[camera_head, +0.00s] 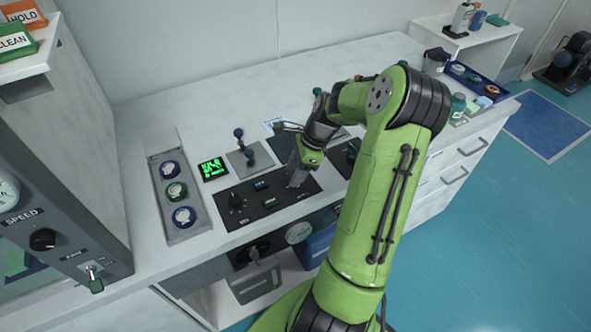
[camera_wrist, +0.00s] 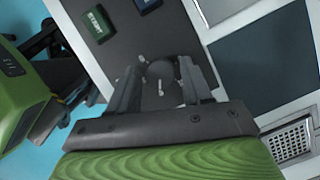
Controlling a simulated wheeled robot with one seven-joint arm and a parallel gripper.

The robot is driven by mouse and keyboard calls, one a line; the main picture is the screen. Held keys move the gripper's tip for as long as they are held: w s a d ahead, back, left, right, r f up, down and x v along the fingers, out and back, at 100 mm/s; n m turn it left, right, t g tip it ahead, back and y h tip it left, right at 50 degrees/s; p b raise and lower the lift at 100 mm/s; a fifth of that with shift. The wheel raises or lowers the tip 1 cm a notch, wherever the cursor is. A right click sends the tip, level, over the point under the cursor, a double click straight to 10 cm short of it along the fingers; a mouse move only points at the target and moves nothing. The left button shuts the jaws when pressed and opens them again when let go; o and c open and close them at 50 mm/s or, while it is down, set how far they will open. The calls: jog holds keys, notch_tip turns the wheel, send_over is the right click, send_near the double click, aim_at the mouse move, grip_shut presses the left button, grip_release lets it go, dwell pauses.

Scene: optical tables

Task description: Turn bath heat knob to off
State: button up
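The fingers are apart, one on each side of the knob, with a gap visible. I cannot read the label or tell whether the fingertips reach down beside the knob.
A green-lit display (camera_head: 213,169), a plate with joysticks (camera_head: 247,158) and a tray of round dials (camera_head: 180,217) stand left of my arm. Another dark panel with a knob (camera_head: 352,148) lies just right of my gripper. A green button block (camera_wrist: 97,24) is on the panel.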

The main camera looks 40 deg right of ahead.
jog(key=c, duration=0.8)
jog(key=shift+o, duration=0.2)
jog(key=shift+r+p, duration=0.1)
jog(key=shift+p, duration=0.25)
